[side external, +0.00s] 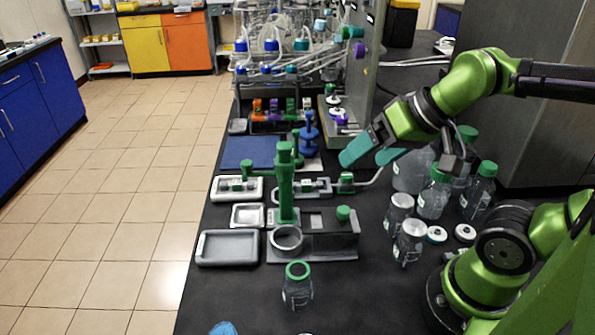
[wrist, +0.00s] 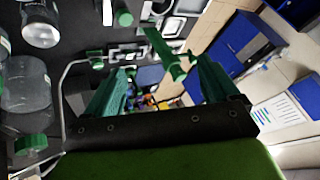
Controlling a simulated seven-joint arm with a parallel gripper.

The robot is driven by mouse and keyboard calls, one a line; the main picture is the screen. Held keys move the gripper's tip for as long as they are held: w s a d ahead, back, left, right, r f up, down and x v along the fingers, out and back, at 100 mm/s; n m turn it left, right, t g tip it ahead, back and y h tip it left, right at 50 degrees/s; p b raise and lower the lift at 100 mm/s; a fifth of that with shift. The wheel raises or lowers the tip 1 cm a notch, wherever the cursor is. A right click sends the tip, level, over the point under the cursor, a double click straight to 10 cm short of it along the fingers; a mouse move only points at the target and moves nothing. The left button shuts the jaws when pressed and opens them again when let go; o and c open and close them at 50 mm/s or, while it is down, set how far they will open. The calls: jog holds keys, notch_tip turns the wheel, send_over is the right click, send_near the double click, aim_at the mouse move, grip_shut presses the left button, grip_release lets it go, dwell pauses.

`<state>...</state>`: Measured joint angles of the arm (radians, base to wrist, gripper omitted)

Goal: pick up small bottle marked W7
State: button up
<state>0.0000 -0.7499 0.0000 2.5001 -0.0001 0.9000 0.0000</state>
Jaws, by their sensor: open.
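My gripper (side external: 364,158), with teal fingers, is open and empty, raised above the bench. In the wrist view its fingers (wrist: 163,72) are spread apart with nothing between them. Two small clear bottles with pale lids, one farther (side external: 398,212) and one nearer (side external: 410,242), stand on the bench to the right of and below my gripper. Another small clear bottle with a green neck ring (side external: 298,284) stands alone at the front. Small labels show on some bottles, but I cannot read W7 on any. A clear jar (wrist: 40,24) shows at the wrist view's upper left.
Larger green-capped bottles (side external: 433,195) stand behind the small ones. Two white lids (side external: 437,234) (side external: 465,233) lie flat nearby. A green stand (side external: 285,190) rises mid-bench by grey trays (side external: 228,248). A grey panel (side external: 362,75) and tubing stand behind. The front bench is mostly clear.

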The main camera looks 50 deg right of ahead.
jog(key=m+g+h, duration=0.2)
jog(key=m+g, duration=0.5)
send_over(298, 283)
jog(key=w+d, duration=0.1)
jog(key=d, duration=0.1)
notch_tip(298, 283, down, 5)
jog(key=f, duration=1.6)
jog(key=shift+w+a+f, duration=0.2)
jog(key=shift+f, duration=0.15)
jog(key=shift+c, duration=0.4)
